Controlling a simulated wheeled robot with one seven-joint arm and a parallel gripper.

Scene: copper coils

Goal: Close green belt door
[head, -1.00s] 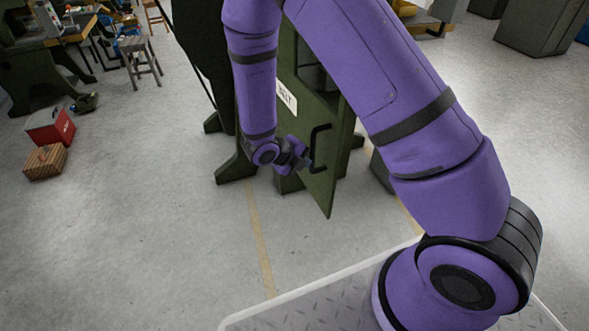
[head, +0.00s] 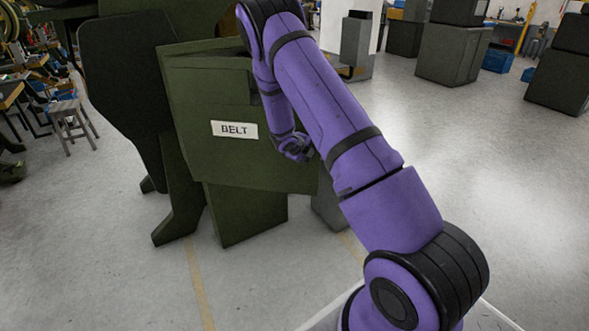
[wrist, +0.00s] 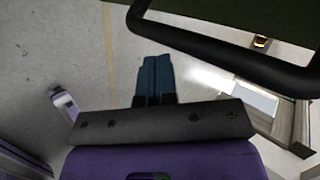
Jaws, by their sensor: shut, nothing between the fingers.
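The green belt door (head: 215,155) carries a white "BELT" label and faces me in the head view, on the green machine. My arm hides part of its right side, so I cannot tell whether it sits flush. My gripper (head: 308,150) is low beside the door's right part. In the wrist view the blue fingers (wrist: 155,72) of my gripper are together and empty. The black door handle (wrist: 215,50) crosses the upper right there, to the right of the fingertips, with green door surface (wrist: 260,12) above it. I cannot tell whether gripper and handle touch.
The machine's dark green foot (head: 178,222) stands on the floor left of the door. A stool (head: 70,122) is at the far left. Grey cabinets (head: 455,55) stand at the back right. The concrete floor in front and to the right is clear.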

